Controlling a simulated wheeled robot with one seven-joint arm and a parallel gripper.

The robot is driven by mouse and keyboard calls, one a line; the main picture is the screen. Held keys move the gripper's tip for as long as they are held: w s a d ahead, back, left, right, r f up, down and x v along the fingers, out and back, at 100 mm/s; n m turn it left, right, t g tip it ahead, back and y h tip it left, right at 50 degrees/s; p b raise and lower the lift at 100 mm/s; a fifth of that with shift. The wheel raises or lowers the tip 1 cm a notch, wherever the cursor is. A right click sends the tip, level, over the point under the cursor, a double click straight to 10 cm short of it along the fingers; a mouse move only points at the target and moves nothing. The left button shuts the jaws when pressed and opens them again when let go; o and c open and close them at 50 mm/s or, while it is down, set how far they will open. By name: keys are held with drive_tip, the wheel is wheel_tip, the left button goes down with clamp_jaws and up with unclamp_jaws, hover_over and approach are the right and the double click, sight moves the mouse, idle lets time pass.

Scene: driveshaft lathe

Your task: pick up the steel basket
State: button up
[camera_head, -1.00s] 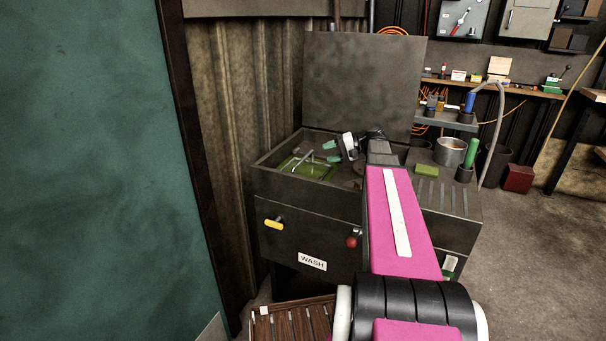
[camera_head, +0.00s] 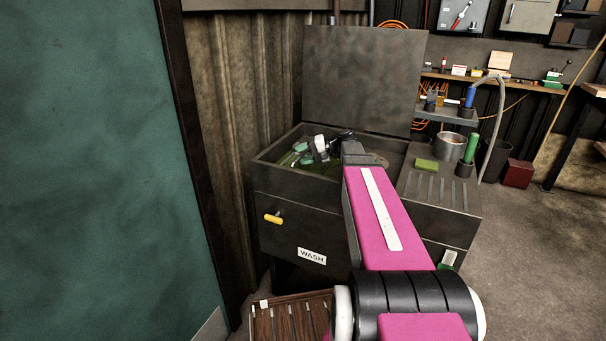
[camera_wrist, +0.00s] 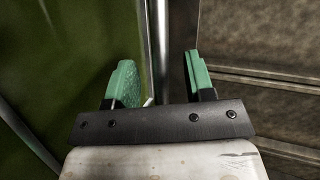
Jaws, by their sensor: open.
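My gripper (camera_head: 303,152) is over the wash tank, low in its left part, with its green fingers spread. In the wrist view my gripper (camera_wrist: 160,85) is open, and a shiny steel bar (camera_wrist: 159,40), apparently the handle of the steel basket, runs between the two fingers. The fingers do not visibly close on it. A thinner rod (camera_wrist: 28,135) shows at lower left over green liquid. In the head view my gripper and wrist hide most of the basket, and its mesh cannot be made out.
A green sponge (camera_head: 427,165) lies on the ribbed drainboard (camera_head: 440,190) at right. A steel pot (camera_head: 450,146) and green bottle (camera_head: 471,148) stand beyond.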

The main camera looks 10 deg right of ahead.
clamp_jaws()
idle(0.4)
